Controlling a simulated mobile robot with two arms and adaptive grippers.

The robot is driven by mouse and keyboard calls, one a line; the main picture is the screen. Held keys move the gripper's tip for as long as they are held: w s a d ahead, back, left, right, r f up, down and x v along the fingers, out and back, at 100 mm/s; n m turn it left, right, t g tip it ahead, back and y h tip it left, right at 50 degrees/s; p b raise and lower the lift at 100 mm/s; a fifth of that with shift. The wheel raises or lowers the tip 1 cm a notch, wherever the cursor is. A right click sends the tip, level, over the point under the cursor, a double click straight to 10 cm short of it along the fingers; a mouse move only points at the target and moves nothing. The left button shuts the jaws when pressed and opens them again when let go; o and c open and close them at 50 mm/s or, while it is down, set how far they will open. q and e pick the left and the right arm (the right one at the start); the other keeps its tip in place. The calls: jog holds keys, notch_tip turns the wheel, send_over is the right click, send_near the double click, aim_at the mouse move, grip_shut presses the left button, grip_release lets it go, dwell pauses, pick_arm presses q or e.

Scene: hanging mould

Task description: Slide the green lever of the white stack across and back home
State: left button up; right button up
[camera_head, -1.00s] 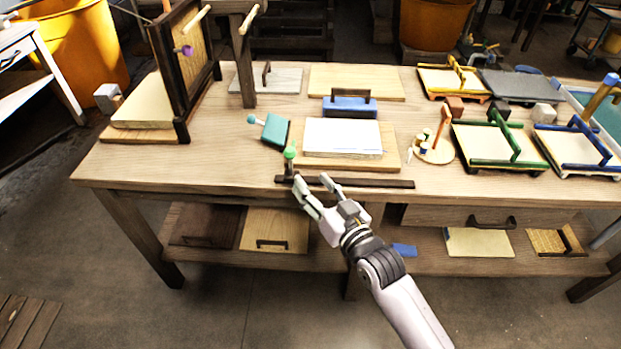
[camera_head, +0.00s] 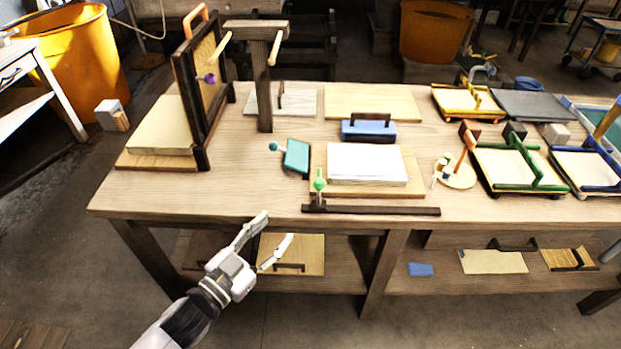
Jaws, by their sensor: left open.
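The white stack (camera_head: 368,164) lies on a wooden board (camera_head: 416,182) near the front of the workbench. A dark rail (camera_head: 385,210) runs along the bench's front edge before it. My right gripper is not in view.
A teal block with a knobbed handle (camera_head: 297,156) lies left of the stack. A blue handled block (camera_head: 368,130) sits behind it. A small round stand (camera_head: 457,175) is to the right. A dark upright frame (camera_head: 190,90) stands at the left. The bench's front left is clear.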

aim_at(316, 188)
pick_arm(q)
jog(key=b+x, duration=0.5)
jog(key=x, duration=1.2)
jog(key=shift+w+d+r, duration=0.15)
jog(key=shift+w+d, duration=0.05)
jog(key=shift+d, duration=0.1)
grip_shut()
